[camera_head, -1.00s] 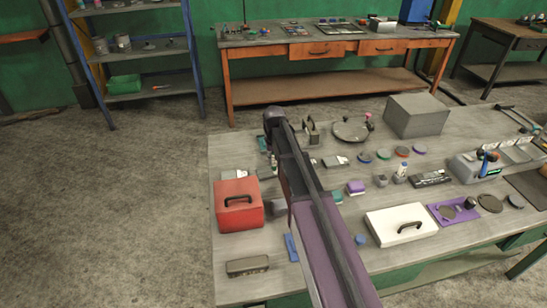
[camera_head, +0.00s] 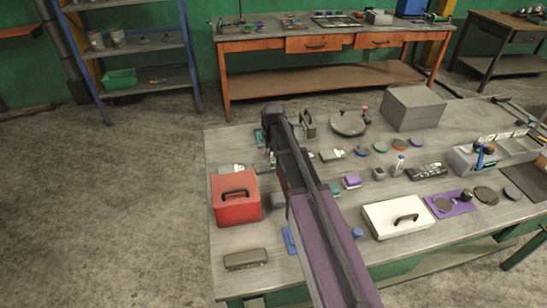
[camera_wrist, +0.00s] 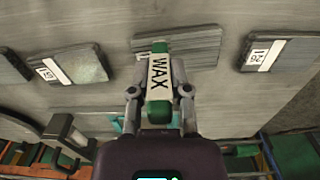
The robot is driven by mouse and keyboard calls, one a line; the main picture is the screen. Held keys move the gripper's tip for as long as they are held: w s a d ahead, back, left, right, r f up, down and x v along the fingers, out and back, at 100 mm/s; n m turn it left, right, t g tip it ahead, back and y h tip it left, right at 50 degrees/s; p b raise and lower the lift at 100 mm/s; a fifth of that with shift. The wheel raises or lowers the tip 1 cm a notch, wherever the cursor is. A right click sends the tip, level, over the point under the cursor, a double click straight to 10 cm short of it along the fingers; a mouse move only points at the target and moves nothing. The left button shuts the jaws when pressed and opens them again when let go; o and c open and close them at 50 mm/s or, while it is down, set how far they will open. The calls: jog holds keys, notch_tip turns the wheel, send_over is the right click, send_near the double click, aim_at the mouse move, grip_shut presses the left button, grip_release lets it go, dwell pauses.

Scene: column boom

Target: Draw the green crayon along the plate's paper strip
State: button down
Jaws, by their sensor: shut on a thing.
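In the wrist view my gripper (camera_wrist: 159,88) is shut on a green crayon (camera_wrist: 158,112) with a white band reading WAX. Its far green tip lies over a grey plate (camera_wrist: 200,45); whether it touches the plate cannot be told. I cannot make out a paper strip on this plate; the crayon covers part of it. In the head view my arm hides the gripper and crayon.
In the wrist view, grey plates with white number labels lie left (camera_wrist: 75,65) and right (camera_wrist: 285,52) of the middle one. In the head view a red box (camera_head: 236,207) and a white case (camera_head: 385,218) stand on the bench (camera_head: 225,155).

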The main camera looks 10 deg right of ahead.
jog(key=shift+w+a, duration=0.2)
jog(key=shift+w, duration=1.55)
jog(key=shift+r+p, duration=2.95)
jog(key=shift+r, duration=0.1)
jog(key=shift+r+p, duration=1.4)
jog(key=shift+p, duration=0.1)
